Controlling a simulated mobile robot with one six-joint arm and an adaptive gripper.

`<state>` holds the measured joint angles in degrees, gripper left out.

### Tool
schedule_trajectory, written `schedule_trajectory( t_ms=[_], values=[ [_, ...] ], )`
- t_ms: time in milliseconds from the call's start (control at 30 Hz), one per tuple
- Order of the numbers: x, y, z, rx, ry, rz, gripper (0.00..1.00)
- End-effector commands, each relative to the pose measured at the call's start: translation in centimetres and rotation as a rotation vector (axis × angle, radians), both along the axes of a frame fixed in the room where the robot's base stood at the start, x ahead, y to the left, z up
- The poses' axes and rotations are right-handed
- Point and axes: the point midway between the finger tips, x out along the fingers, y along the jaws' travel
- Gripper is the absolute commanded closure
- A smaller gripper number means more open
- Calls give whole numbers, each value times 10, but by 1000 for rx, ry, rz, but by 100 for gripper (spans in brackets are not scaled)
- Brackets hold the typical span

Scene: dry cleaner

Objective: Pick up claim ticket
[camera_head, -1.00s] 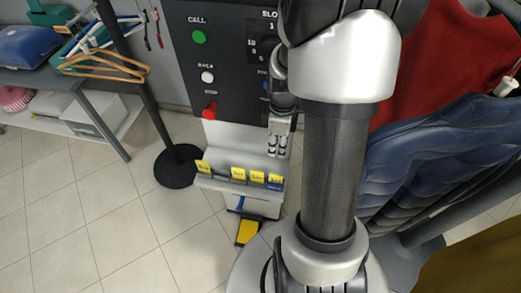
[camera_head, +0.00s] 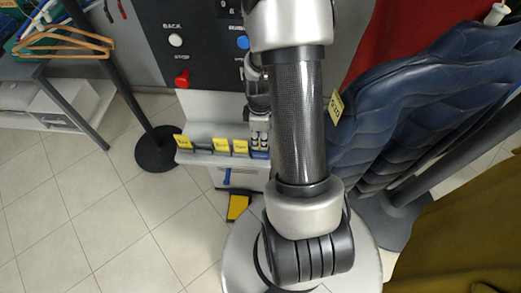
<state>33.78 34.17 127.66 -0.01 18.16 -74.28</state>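Yellow claim tickets stand in a row in a light grey ledge (camera_head: 205,158) below the control panel: one at the left end (camera_head: 183,142), and two side by side further right (camera_head: 221,145) (camera_head: 241,147). My gripper (camera_head: 260,146) points down at the right end of the row, close beside the rightmost visible ticket. A small blue piece (camera_head: 260,155) shows just below its fingertips. The fingers are small and partly merged with the background, so I cannot tell their opening or contact. Any ticket behind them is hidden.
The control panel (camera_head: 200,60) has a red stop knob (camera_head: 182,79). A yellow piece (camera_head: 237,207) lies low in front of the stand. Blue padded garments (camera_head: 410,100) with a yellow tag (camera_head: 335,107) hang close right of my arm. A dark post base (camera_head: 157,148) stands left.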

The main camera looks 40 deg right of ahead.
Motion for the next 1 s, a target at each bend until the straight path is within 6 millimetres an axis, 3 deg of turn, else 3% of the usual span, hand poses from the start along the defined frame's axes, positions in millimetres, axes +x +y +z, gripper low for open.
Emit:
schedule_trajectory(
  t_ms=[33, 200, 400, 833, 1000],
  values=[
    [-2, 0, -14, 1, 2, -1, 72],
    [-1, 0, -30, 0, 0, 0, 72],
    [-1, 0, -28, -1, -1, 0, 72],
    [-1, 0, -28, 0, 0, 0, 100],
    [-1, 0, -28, 0, 0, 0, 100]
  ],
)
